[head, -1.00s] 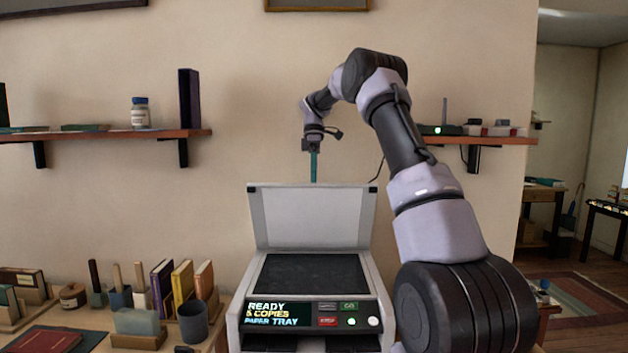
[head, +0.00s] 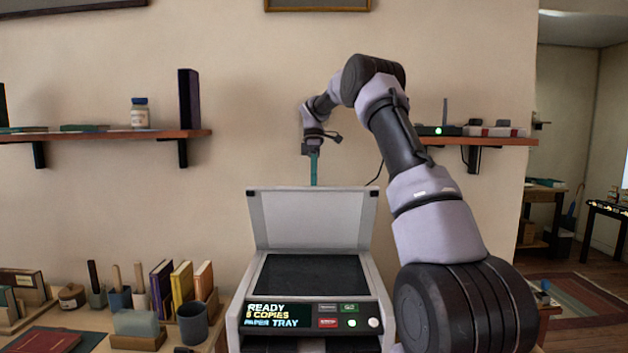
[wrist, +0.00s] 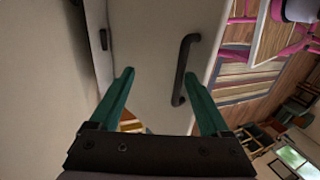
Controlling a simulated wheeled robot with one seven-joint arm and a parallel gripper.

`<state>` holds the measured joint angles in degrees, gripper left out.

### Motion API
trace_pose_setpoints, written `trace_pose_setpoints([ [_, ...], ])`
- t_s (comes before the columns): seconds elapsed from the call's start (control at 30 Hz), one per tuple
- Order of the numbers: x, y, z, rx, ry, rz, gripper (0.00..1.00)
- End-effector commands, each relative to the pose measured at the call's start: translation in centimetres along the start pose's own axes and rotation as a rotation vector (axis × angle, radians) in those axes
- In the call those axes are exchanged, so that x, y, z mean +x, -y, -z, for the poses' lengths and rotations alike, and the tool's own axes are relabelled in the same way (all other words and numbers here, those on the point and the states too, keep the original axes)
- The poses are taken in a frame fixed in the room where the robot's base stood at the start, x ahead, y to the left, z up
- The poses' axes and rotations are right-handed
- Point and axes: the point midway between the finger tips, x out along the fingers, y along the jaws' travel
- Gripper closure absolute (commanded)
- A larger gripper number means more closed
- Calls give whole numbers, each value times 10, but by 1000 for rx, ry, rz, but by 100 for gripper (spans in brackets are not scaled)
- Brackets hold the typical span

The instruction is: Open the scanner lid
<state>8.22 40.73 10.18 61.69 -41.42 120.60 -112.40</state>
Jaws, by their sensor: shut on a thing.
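The scanner (head: 306,338) stands on the table in the head view, its dark glass bed (head: 311,275) exposed. Its pale lid (head: 310,220) is raised, standing steeply behind the bed. My gripper (head: 314,182) points down at the middle of the lid's top edge; its teal fingertips are partly hidden there. In the wrist view, my gripper (wrist: 159,73) has its teal fingers on either side of a pale panel, apparently the lid (wrist: 150,60), and is shut on it. A black bar handle (wrist: 184,70) on that panel shows beside the right fingertip.
Books, a grey cup (head: 193,323) and desk tools stand on the table left of the scanner. Wall shelves hang at left (head: 105,137) and right, the right one holding a router (head: 440,130). The wall is close behind the lid.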

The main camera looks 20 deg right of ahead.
Motion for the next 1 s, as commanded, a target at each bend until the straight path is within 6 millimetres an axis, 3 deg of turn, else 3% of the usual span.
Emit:
trace_pose_setpoints([
  [0.17, -2, -1, -3, 0, 7, 1, 55],
  [0.6, -78, 30, -1, 1, 3, -3, 55],
  [0.8, -92, 36, 0, 0, 0, -2, 55],
  [1.0, -94, 37, 0, 0, 0, -2, 55],
])
